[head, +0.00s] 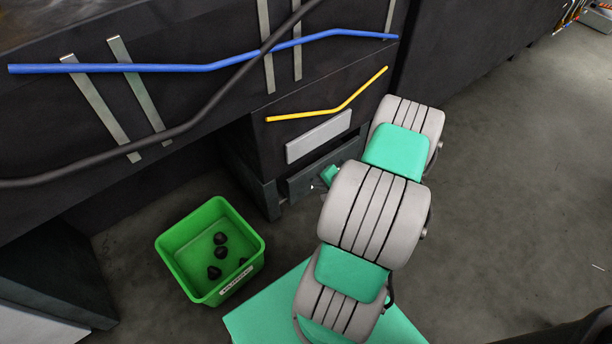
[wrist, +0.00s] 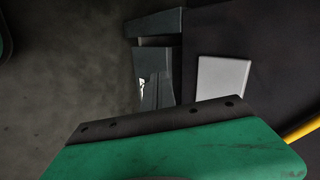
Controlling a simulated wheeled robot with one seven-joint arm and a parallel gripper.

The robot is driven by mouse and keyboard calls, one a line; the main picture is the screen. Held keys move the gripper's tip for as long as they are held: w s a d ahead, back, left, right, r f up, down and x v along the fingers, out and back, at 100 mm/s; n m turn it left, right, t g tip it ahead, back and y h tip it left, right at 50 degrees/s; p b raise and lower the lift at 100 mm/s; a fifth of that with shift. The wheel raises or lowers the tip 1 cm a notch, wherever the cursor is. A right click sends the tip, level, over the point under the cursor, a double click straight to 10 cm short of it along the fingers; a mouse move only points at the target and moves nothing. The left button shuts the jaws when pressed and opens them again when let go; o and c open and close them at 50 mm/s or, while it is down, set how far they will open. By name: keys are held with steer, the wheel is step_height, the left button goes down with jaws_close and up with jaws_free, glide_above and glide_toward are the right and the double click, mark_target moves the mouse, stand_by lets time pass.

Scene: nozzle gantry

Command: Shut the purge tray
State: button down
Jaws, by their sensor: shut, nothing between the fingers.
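The purge tray appears to be the low, dark grey drawer front (head: 302,184) below a light grey panel in the cabinet. My arm hides its right part, and I cannot tell how far it stands out. In the wrist view the tray (wrist: 153,62) is a grey shape just beyond my green gripper housing. My gripper (head: 315,187) is shut and empty, low at the tray's front and mostly hidden behind my arm. I cannot tell whether it touches the tray.
A green bin (head: 208,262) with several dark lumps stands on the floor at left. The light grey panel (head: 318,137) and a yellow pipe (head: 330,110) are above the tray. A blue pipe (head: 180,67) and a black hose (head: 215,98) cross the cabinet.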

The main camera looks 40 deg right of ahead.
step_height(320, 180, down, 3)
steer(key=s+d+m+t+h, duration=0.1)
steer(key=s+d+m, duration=0.1)
steer(key=m, duration=0.1)
steer(key=b, duration=0.5)
glide_toward(301, 178)
steer(key=shift+n, duration=0.3)
steer(key=shift+x, duration=2.9)
